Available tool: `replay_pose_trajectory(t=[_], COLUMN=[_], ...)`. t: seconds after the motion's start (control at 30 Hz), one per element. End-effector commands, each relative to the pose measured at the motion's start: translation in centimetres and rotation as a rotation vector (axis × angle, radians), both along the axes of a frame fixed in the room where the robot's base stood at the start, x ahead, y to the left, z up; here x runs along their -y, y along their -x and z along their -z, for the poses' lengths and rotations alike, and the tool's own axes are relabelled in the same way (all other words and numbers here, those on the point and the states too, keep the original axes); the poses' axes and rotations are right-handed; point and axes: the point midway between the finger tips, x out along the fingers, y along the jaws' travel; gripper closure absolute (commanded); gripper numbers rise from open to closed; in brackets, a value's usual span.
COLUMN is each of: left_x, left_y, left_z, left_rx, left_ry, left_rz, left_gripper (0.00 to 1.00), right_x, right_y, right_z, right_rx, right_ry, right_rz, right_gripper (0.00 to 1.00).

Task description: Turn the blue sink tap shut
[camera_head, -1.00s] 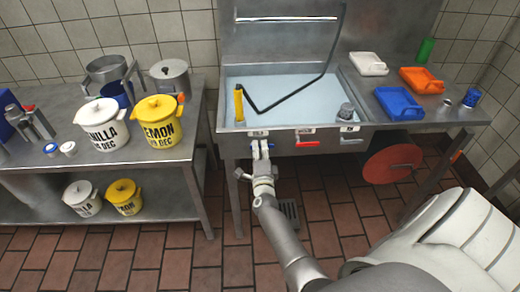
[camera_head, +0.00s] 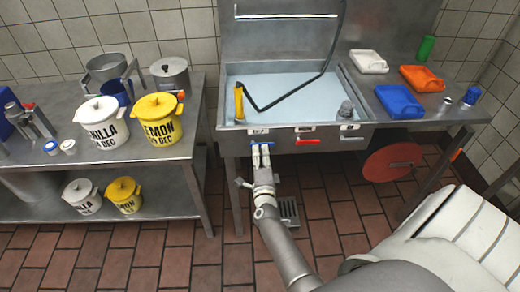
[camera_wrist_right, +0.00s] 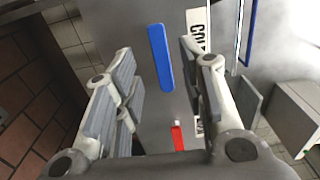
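The sink (camera_head: 280,88) has a steel front panel with coloured bar taps under small labels. The blue tap (camera_head: 262,143) at the left of the panel is partly covered by my right gripper (camera_head: 261,151). In the right wrist view my right gripper (camera_wrist_right: 158,62) is open, with a finger on each side of a blue bar (camera_wrist_right: 160,58). The bar is not gripped, and I cannot tell its exact depth between the fingers. A COLD label (camera_wrist_right: 197,30) stands beside it. My left gripper is not in view.
A red disc (camera_head: 392,162) hangs below the counter. A table (camera_head: 85,165) with pots (camera_head: 103,122) stands left.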

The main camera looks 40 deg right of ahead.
Motion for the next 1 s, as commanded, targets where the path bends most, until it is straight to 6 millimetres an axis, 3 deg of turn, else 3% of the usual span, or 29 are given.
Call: replay_pose_trajectory(t=[0.1,0.27,0.83,0.93,1.0], left_x=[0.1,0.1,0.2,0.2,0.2], left_y=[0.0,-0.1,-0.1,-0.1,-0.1], left_z=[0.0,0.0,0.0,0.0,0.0], left_rx=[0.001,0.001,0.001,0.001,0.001], left_ry=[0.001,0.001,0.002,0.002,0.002], left_rz=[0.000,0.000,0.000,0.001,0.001], left_gripper=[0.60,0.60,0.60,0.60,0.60], right_x=[-1.0,-1.7,-1.8,-2.5,-3.8], right_y=[1.7,2.9,3.0,3.0,3.1], right_z=[0.0,0.0,0.0,1.1,3.1], right_rx=[-0.001,-0.001,-0.002,-0.037,-0.107], right_ry=[0.000,0.000,0.001,0.019,0.061], right_rz=[0.000,0.001,0.000,-0.026,-0.074], right_gripper=[0.62,0.62,0.62,0.62,0.62])
